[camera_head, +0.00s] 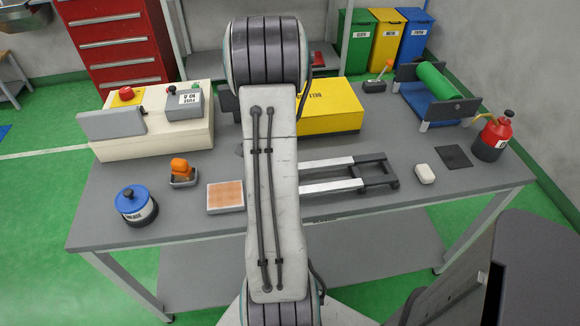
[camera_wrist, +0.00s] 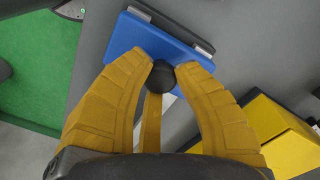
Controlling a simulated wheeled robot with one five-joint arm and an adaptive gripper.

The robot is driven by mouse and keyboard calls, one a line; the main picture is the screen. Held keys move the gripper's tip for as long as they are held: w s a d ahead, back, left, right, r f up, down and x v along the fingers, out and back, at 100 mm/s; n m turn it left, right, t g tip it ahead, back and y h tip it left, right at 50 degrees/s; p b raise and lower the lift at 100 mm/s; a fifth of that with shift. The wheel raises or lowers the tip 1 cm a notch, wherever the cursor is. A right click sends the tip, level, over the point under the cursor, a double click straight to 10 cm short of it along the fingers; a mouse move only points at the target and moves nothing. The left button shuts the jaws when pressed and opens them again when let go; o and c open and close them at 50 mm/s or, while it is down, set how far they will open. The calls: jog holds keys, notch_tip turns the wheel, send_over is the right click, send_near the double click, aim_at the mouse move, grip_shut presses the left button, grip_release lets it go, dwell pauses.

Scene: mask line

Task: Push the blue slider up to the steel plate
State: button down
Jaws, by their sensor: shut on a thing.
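The blue slider (camera_wrist: 150,40) shows in the wrist view with a round black knob (camera_wrist: 160,76). In the head view two pale rails (camera_head: 327,163) run right from behind my arm to a dark end frame (camera_head: 378,170). My arm hides the slider and gripper there.
The grey table (camera_head: 330,222) holds a yellow box (camera_head: 330,108) behind the rails. An orange-topped tray (camera_head: 225,196) and a blue-lidded jar (camera_head: 135,205) stand left of my arm.

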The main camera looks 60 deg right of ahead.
jog(key=shift+w+a+f, duration=0.1)
jog(key=shift+a, duration=0.15)
jog(key=c, duration=1.4)
grip_release()
jog(key=o, duration=0.3)
jog(key=shift+w, duration=0.2)
jog(key=shift+o, duration=1)
jog(key=shift+d+r, duration=0.1)
jog(key=shift+r, duration=0.1)
jog(key=shift+r, duration=0.25)
notch_tip(320, 180, up, 11)
jog(key=shift+r, duration=0.1)
